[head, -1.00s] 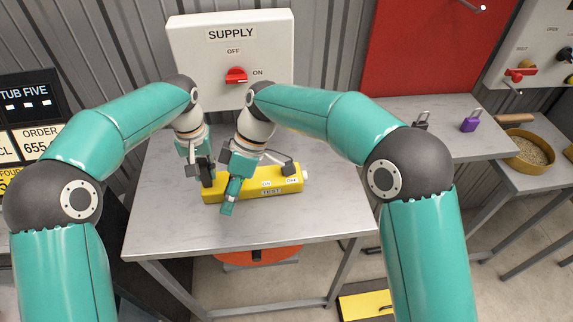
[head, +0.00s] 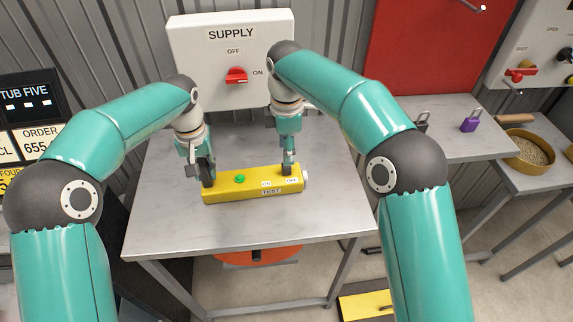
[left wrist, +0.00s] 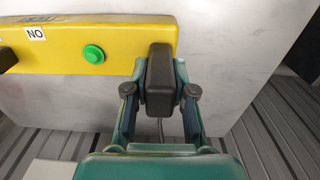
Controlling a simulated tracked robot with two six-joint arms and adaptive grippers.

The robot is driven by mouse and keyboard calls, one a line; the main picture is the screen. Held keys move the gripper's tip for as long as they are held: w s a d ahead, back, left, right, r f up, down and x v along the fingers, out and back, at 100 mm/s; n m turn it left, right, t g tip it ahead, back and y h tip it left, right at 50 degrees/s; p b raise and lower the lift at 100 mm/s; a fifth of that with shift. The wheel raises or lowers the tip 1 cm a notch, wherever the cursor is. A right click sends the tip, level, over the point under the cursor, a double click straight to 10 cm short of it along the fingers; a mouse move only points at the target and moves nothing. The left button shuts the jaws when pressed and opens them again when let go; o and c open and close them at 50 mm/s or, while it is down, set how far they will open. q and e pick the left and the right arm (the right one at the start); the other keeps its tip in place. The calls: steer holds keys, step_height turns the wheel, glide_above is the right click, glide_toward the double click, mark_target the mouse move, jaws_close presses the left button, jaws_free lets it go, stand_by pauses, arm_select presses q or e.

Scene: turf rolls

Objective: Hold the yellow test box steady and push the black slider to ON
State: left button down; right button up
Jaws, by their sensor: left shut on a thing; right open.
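The yellow test box (head: 225,188) lies on the grey table, with a green button (head: 240,178), ON and OFF labels and a TEST label. My left gripper (head: 205,174) is shut on a black block (left wrist: 158,80) at the box's left end; the box's end and the fingers also show in the left wrist view. My right gripper (head: 288,168) is open and points down at the box, by the OFF label. Its fingertips hide the slider in the head view. A black piece at the wrist view's left edge, beside the ON label, may be slider or fingertip.
The SUPPLY panel (head: 200,50) with a red switch (head: 236,75) stands behind the table (head: 180,225). The table is clear in front of the box. A side table (head: 450,125) at the right holds a purple padlock (head: 470,120).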

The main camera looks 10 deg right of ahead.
mark_target(286, 169)
step_height(286, 169, down, 7)
steer(key=shift+r, duration=0.15)
jaws_close()
stand_by(0.4)
